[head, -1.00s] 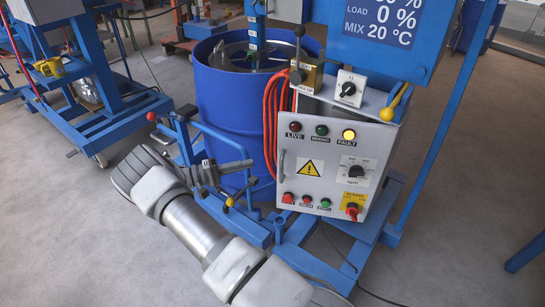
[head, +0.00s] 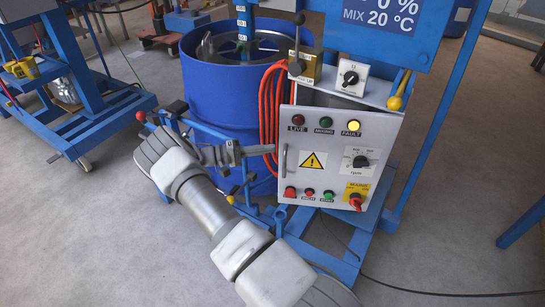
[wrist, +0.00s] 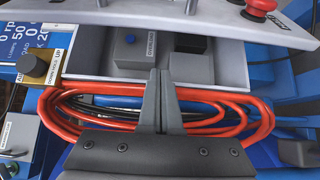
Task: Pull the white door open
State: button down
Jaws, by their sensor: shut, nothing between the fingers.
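The white door (head: 327,155) is the front panel of the control cabinet, with lamps, knobs and a warning sign. Its handle (head: 284,161) is near its left edge. In the wrist view the door (wrist: 235,16) runs along the top. The cabinet interior (wrist: 150,50) shows below it with a grey overload box (wrist: 135,47), so the door appears ajar. My gripper (head: 271,149) is at the door's left side, by the handle; the fingers' contact with the door cannot be made out. In the wrist view my gripper (wrist: 161,72) is shut and empty, its fingertips pointing at the cabinet opening.
A coiled orange cable (head: 272,110) hangs at the cabinet's left, close around my fingers. A blue drum (head: 215,85) stands behind my gripper. A lever with a red ball (head: 141,115) and a blue frame are nearby. Floor (head: 420,235) is free in front and right.

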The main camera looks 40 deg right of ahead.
jog(key=shift+s+a, duration=0.2)
jog(key=shift+s, duration=1.8)
jog(key=shift+s+a, duration=0.1)
